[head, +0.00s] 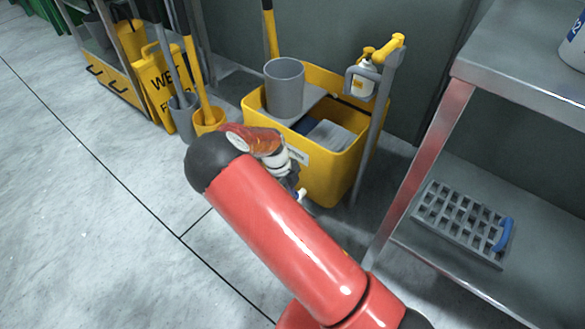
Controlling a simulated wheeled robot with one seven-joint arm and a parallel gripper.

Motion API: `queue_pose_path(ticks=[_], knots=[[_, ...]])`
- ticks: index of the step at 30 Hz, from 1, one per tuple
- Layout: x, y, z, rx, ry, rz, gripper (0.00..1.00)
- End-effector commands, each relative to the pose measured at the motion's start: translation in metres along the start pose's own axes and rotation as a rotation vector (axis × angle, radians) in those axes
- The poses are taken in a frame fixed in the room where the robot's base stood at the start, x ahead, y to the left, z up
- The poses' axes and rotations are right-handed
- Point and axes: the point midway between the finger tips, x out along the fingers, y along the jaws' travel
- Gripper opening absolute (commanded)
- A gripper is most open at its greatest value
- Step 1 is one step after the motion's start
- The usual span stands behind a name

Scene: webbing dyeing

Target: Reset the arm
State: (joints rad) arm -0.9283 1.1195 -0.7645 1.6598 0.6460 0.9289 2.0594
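My red arm reaches from the bottom of the head view up towards the yellow cart, with a dark rounded elbow at its upper left. My gripper (301,196) is mostly hidden behind my own arm; only small white and grey parts of the wrist end show, in front of the cart's side. Its fingers are too small and covered to tell open from shut, and I cannot see whether it holds anything.
A yellow cart (335,178) holds a grey bucket (284,88) and a spray bottle (365,80). A metal shelf unit (500,75) with a grey rack (462,222) stands right. Yellow wet-floor sign (158,88) and mop handles stand behind. Floor at left is clear.

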Motion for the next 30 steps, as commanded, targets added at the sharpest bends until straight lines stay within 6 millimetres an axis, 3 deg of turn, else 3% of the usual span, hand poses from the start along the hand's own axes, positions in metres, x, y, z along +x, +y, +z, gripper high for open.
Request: queue_pose_path(ticks=[7,11,20,30], knots=[[-0.004,-0.001,-0.001,-0.006,-0.005,0.004,0.00],[-0.028,-0.002,-0.014,-0.064,-0.048,0.035,0.00],[-0.140,0.000,-0.087,-0.465,-0.289,0.080,0.00],[-0.255,0.023,-0.197,-1.013,-0.490,-0.159,0.00]])
